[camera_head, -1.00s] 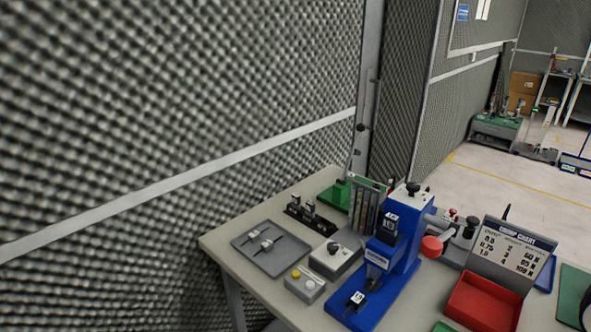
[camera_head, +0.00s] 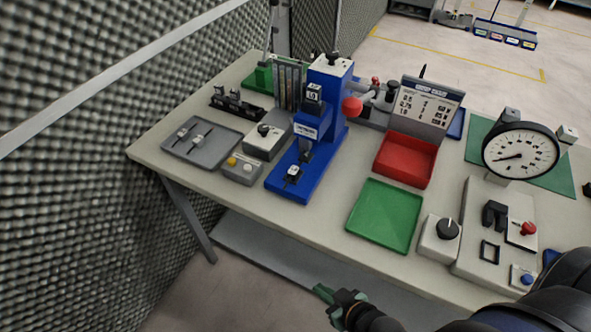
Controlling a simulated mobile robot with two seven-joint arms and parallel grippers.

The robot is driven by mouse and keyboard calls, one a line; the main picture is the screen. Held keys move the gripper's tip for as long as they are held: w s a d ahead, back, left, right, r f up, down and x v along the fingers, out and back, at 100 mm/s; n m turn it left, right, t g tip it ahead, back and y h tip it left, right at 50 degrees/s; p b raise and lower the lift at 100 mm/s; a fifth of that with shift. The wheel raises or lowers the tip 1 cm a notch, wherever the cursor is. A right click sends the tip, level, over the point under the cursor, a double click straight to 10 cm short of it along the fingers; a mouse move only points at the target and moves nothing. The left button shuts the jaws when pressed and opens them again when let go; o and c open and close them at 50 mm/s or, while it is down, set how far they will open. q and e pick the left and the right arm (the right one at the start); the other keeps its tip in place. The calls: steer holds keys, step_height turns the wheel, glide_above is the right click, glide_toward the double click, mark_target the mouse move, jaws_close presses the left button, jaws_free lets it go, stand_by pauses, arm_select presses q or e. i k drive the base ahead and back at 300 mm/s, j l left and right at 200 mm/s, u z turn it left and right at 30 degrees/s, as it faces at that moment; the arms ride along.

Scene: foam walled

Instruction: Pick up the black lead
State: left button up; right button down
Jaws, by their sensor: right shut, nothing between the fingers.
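I cannot clearly pick out a black lead. A grey tray (camera_head: 217,150) at the left end of the bench holds two small pieces with pale bodies and thin dark ends, too small to tell more. A blue press (camera_head: 310,150) stands right of it, with a small white-and-black piece (camera_head: 293,174) on its base. My right gripper (camera_head: 324,293), dark with green fingertips, is at the bottom middle, in front of the bench and apart from everything on it. It is shut and empty. My left gripper is not in view.
A green tray (camera_head: 384,216) and a red bin (camera_head: 405,160) lie right of the press. A round dial gauge (camera_head: 520,151), a chart stand (camera_head: 428,107) and a knob box (camera_head: 440,238) stand at the right. A foam wall (camera_head: 60,200) runs along the left. The front left bench strip is clear.

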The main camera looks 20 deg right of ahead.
mark_target(294, 172)
steer(key=j+z, duration=0.1)
steer(key=z, duration=0.55)
steer(key=j+z, duration=0.8)
steer(key=k+j+z, duration=0.1)
steer(key=j, duration=0.3)
steer(key=k+j+z, duration=0.15)
steer(key=j, duration=0.25)
